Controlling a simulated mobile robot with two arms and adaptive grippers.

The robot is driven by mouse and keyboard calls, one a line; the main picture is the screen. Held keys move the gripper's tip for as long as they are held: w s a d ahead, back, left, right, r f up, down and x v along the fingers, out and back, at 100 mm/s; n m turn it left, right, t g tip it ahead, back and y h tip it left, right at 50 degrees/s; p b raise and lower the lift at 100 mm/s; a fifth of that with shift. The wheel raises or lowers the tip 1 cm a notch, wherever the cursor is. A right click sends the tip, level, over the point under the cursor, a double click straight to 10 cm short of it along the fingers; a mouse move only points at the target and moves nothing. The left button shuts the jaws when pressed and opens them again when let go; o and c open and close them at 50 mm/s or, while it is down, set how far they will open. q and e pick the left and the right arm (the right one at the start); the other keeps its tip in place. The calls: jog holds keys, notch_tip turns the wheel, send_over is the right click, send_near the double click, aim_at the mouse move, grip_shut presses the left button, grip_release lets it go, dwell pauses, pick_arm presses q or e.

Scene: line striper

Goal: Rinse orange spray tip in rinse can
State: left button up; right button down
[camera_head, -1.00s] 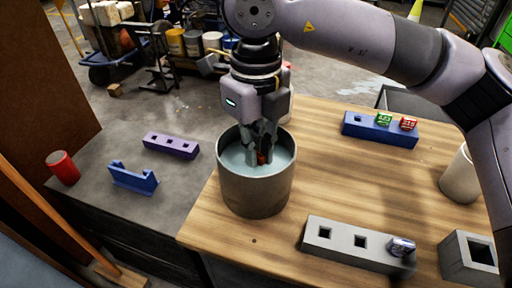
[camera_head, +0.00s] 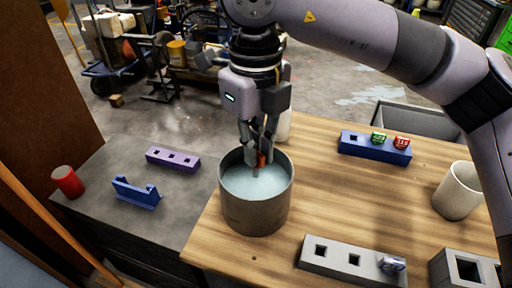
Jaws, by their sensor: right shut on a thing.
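The rinse can (camera_head: 256,205) is a grey metal can with pale blue liquid, standing near the left edge of the wooden table. My right gripper (camera_head: 259,158) comes down over the can's far part. It is shut on the orange spray tip (camera_head: 261,160), which shows as a small orange piece between the fingers. The tip is at about rim height, and a thin part below it reaches down toward the liquid. I cannot tell whether that part touches the liquid. My left gripper is not in view.
A blue block (camera_head: 374,147) holds a green and a red tip. A grey block (camera_head: 352,262) holds a grey-blue tip. A beige cup (camera_head: 457,190) and a square grey holder (camera_head: 465,270) stand at right. The grey bench holds a purple block (camera_head: 173,159), a blue bracket (camera_head: 136,192) and a red can (camera_head: 68,181).

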jog(key=shift+r+p, duration=0.5)
jog(key=shift+r, duration=0.45)
notch_tip(320, 180, up, 3)
jog(key=shift+r+p, duration=0.15)
jog(key=shift+p, duration=0.95)
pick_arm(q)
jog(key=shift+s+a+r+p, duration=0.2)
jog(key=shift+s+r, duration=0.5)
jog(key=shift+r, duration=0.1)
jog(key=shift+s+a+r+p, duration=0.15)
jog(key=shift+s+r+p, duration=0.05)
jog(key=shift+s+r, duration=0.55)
pick_arm(e)
jog(key=shift+r, duration=0.7)
